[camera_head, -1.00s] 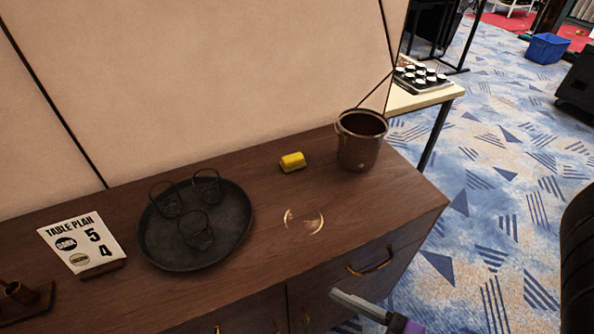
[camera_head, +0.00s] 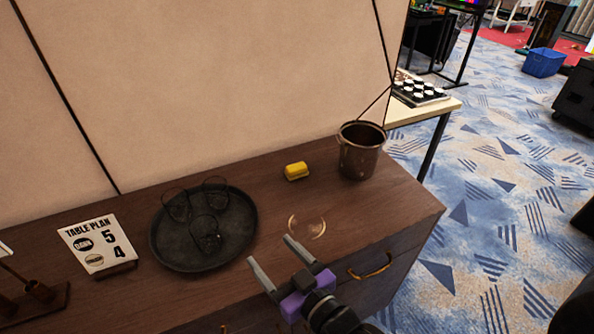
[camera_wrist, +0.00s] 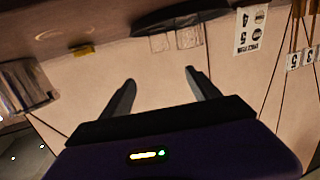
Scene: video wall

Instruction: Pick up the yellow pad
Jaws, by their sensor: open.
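The yellow pad (camera_head: 296,171) is a small yellow block lying on the dark wooden cabinet top (camera_head: 270,205), toward its back edge. It also shows in the wrist view (camera_wrist: 83,51), left of my fingers. My gripper (camera_head: 274,253) is open and empty. In the head view it is over the cabinet's front edge, nearer the camera than the pad and apart from it. In the wrist view my gripper's two fingers (camera_wrist: 160,80) are spread with nothing between them.
A dark metal bucket (camera_head: 361,152) stands right of the pad. A round black tray (camera_head: 185,258) with several glasses is on the left. A clear round glass item (camera_head: 307,227) lies between my gripper and the pad. A table plan card (camera_head: 95,245) stands further left.

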